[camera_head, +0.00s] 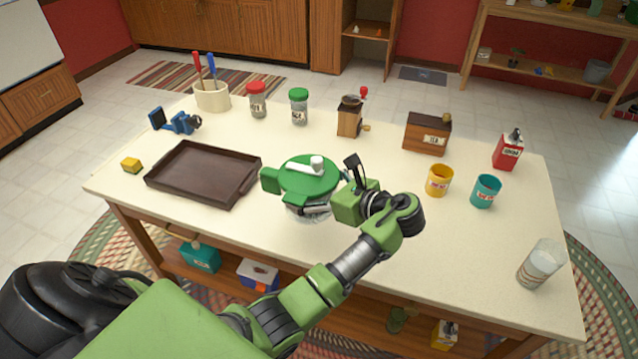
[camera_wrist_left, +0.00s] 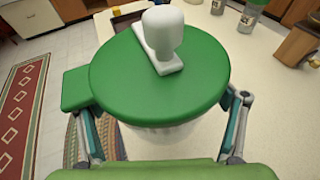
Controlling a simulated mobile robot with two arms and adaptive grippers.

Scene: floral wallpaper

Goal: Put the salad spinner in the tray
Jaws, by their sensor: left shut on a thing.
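The salad spinner (camera_head: 308,176) has a green lid with a white crank knob and a clear bowl that is mostly hidden under the lid. It is near the middle of the table, to the right of the tray. My left gripper (camera_head: 318,207) is shut on its bowl below the lid. In the left wrist view the lid (camera_wrist_left: 150,85) fills the middle, with a finger of my left gripper (camera_wrist_left: 163,132) on each side. I cannot tell if the bowl touches the table. The dark brown tray (camera_head: 183,192) lies flat and empty. My right gripper is out of view.
A yellow sponge (camera_head: 131,165) and a blue tool (camera_head: 176,122) lie by the tray. Jars, a utensil crock (camera_head: 212,96) and a coffee grinder (camera_head: 350,117) stand behind. A yellow cup (camera_head: 439,180), teal cup (camera_head: 485,191) and glass (camera_head: 540,265) are right. The table between tray and spinner looks clear.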

